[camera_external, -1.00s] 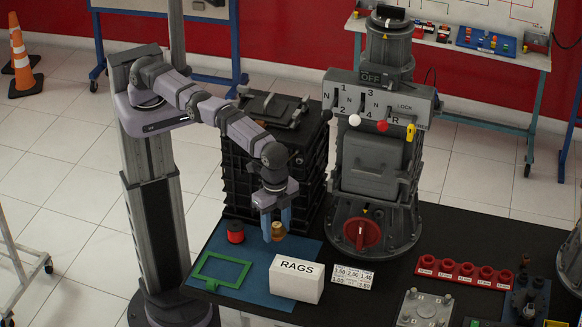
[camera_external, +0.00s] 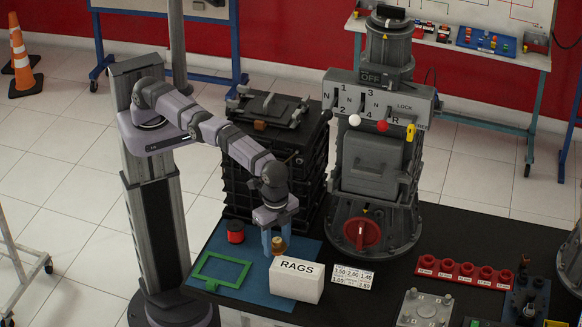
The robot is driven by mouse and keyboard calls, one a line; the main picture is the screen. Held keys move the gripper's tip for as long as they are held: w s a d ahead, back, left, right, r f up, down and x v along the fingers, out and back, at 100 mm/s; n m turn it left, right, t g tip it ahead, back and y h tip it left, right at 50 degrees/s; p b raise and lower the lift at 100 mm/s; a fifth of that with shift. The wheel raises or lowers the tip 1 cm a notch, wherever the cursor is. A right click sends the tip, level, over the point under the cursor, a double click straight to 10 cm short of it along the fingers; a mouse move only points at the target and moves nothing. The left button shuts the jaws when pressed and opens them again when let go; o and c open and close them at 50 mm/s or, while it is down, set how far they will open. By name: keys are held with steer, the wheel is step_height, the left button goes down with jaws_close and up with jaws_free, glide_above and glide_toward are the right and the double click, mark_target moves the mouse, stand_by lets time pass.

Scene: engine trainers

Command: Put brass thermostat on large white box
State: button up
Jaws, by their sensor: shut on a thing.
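The brass thermostat (camera_external: 279,243) is a small gold-brown piece held between the blue fingers of my gripper (camera_external: 274,244). My gripper points down and is shut on it. The large white box (camera_external: 297,281), marked RAGS, sits on the blue mat just in front and to the right of the gripper. The thermostat shows just behind the box's back left edge in this view. I cannot tell its exact height above the mat.
A red spool (camera_external: 235,232) and a green frame (camera_external: 222,271) lie on the blue mat (camera_external: 258,290) to the left. A grey machine with a red knob (camera_external: 362,234) stands right of the gripper, and a black crate stack (camera_external: 240,180) stands behind. A white number card (camera_external: 352,277) lies right of the box.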

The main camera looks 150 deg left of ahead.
mark_target(277, 253)
step_height(277, 253, down, 2)
steer(key=b, duration=0.2)
steer(key=shift+f+b, duration=0.15)
steer(key=shift+b, duration=0.25)
steer(key=shift+f, duration=0.85)
steer(key=shift+f, duration=0.2)
steer(key=o, duration=1)
steer(key=shift+o, duration=0.2)
steer(key=shift+r, duration=0.1)
